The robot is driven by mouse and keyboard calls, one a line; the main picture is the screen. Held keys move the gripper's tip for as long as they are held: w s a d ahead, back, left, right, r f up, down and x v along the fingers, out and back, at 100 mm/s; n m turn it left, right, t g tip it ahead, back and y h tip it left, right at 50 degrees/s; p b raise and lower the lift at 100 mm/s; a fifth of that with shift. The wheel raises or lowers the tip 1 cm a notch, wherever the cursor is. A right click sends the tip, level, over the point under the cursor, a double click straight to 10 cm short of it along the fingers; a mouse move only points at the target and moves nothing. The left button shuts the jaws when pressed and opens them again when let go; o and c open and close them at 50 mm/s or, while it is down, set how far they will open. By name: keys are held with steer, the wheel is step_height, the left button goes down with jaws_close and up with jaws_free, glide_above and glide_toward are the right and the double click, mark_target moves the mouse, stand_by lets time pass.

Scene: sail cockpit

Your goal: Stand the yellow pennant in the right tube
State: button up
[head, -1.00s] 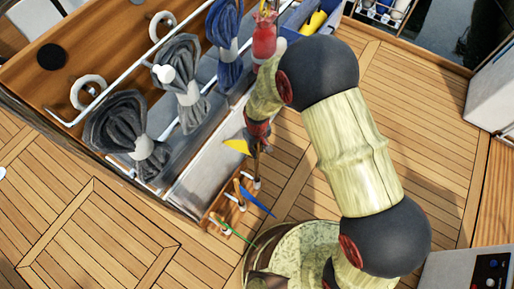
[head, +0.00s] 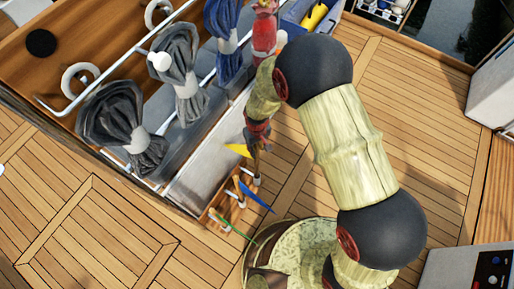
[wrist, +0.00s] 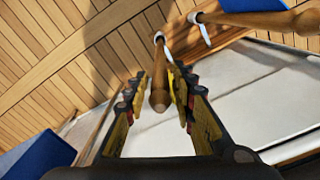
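The yellow pennant (head: 238,150) shows in the head view just left of and below my gripper (head: 258,143). Its wooden stick (wrist: 160,85) runs between my fingers (wrist: 161,80) in the wrist view, its rounded end toward the camera. The wooden rack (head: 222,212) with white tubes lies below my gripper. The upper-right tube (head: 257,180) is nearest to the yellow pennant.
A blue pennant (head: 256,196) and a green pennant (head: 236,229) are at the rack. Another wooden stick (wrist: 250,22) crosses the upper right of the wrist view. Rope coils (head: 120,118) hang on a white rail to the left. Open deck (head: 425,125) lies right of my arm.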

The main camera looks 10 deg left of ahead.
steer(key=shift+o, duration=1.3)
steer(key=shift+r, duration=0.1)
step_height(320, 180, up, 12)
steer(key=shift+f, duration=0.1)
stand_by(0.3)
steer(key=s+d+r+m+t+p, duration=0.2)
steer(key=s+d+r, duration=0.2)
steer(key=d+r, duration=0.5)
steer(key=s+d+r+m+t+p, duration=0.1)
steer(key=s+d+r+m+p, duration=0.1)
steer(key=s+d+r, duration=0.3)
steer(key=s+d+r+m+t+p, duration=0.2)
steer(key=s+d+r+m, duration=0.2)
steer(key=d+r, duration=0.9)
step_height(320, 180, up, 11)
steer(key=shift+s+r+t, duration=0.2)
steer(key=shift+s+t, duration=0.1)
steer(key=shift+s, duration=0.4)
